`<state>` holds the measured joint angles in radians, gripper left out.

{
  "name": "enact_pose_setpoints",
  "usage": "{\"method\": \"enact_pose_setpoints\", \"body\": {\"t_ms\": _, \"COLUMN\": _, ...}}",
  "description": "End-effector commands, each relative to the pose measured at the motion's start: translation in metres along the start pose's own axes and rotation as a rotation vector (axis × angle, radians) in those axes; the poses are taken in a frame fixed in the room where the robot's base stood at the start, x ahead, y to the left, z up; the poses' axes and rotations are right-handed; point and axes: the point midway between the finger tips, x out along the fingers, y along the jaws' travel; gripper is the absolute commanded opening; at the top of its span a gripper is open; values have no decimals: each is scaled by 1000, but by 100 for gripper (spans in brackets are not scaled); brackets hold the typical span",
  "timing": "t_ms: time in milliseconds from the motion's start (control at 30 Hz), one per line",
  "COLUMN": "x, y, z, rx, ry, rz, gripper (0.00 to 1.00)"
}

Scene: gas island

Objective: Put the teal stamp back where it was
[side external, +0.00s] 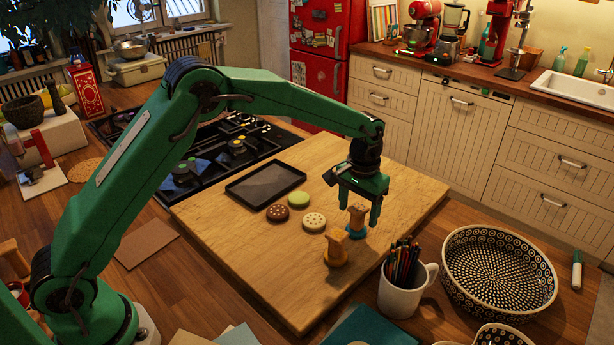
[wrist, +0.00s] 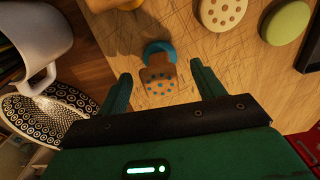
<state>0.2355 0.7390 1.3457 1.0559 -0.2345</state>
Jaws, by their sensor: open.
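The teal stamp (side external: 356,221), with a wooden handle and a teal base, stands on the wooden board (side external: 400,205). In the wrist view the stamp (wrist: 158,78) shows its handle with teal dots and the teal rim behind it. My gripper (side external: 359,215) points down over the stamp, one finger on each side. In the wrist view my gripper (wrist: 161,74) is open, with visible gaps between the fingers and the stamp. Contact with the stamp is not visible.
An orange stamp (side external: 336,250) stands close by, towards the board's front edge. A cream biscuit (side external: 314,222), brown biscuit (side external: 277,212) and green biscuit (side external: 298,199) lie left of the stamp, near a black tray (side external: 262,185). A pencil mug (side external: 402,295) and patterned bowl (side external: 498,275) stand off the board.

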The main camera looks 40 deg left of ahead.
Motion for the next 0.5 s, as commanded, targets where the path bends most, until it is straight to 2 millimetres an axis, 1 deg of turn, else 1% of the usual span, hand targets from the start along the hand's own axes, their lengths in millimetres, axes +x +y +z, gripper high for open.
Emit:
{"method": "enact_pose_setpoints", "body": {"t_ms": 33, "x": -10, "y": 0, "z": -1, "rx": 0, "ry": 4, "rz": 1, "gripper": 68}}
{"method": "enact_pose_setpoints", "body": {"t_ms": 300, "x": -53, "y": 0, "z": 0, "rx": 0, "ry": 4, "rz": 1, "gripper": 68}}
{"method": "enact_pose_setpoints", "body": {"t_ms": 500, "x": -74, "y": 0, "z": -1, "rx": 0, "ry": 2, "rz": 1, "gripper": 68}}
